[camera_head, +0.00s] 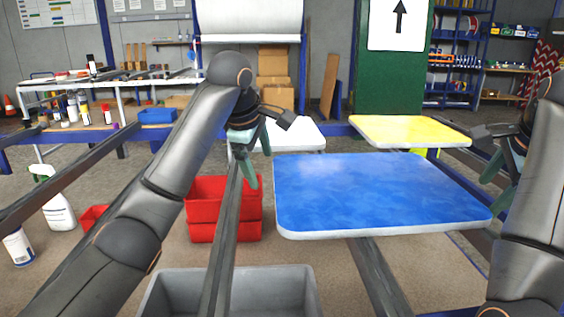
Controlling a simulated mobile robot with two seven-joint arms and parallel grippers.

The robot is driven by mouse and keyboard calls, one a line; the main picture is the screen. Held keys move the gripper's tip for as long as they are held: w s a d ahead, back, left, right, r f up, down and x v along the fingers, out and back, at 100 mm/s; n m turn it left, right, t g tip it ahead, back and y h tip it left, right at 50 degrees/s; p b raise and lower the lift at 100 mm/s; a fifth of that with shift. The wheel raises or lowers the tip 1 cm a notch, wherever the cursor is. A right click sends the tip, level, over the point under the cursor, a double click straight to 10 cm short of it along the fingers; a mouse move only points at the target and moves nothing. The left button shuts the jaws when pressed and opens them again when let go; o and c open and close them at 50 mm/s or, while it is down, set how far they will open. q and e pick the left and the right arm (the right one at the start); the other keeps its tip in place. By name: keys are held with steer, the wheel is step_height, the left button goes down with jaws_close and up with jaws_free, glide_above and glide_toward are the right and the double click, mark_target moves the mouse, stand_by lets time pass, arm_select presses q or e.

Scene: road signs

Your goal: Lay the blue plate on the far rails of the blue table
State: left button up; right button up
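The blue plate (375,190) is flat and level in the middle of the view, with a pale rim. A dark rail (380,280) runs out from under its front edge; I cannot tell whether the plate touches it. My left gripper (258,168) points down just left of the plate's left edge, its fingers spread and empty. My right gripper (497,178) is by the plate's right edge, its fingers spread apart, partly hidden by my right arm. The blue table's beam (340,130) shows behind the plate. The far rails are mostly hidden.
A yellow plate (410,130) and a white plate (298,136) lie beyond the blue one. Red crates (222,232) and a grey bin (170,292) stand on the floor below. Another rail (223,250) runs left of the plate. A green sign panel (390,80) stands behind.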

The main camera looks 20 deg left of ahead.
arm_select(q)
steer(key=shift+o, duration=0.2)
steer(key=shift+a, duration=0.6)
arm_select(e)
steer(key=shift+d+f, duration=0.4)
steer(key=shift+d, duration=0.1)
steer(key=o, duration=0.4)
arm_select(q)
steer(key=shift+a+r, duration=0.1)
steer(key=shift+r, duration=0.05)
arm_select(e)
steer(key=shift+r, duration=0.1)
arm_select(q)
steer(key=d+v, duration=0.1)
steer(key=v, duration=0.7)
steer(key=shift+s+d+r, duration=0.15)
steer(key=shift+s+d, duration=0.15)
steer(key=shift+s, duration=0.15)
arm_select(e)
steer(key=shift+a+r, duration=0.25)
steer(key=shift+a, duration=0.1)
arm_select(q)
steer(key=shift+r+p, duration=0.15)
steer(key=shift+p, duration=0.15)
arm_select(e)
steer(key=shift+r, duration=0.15)
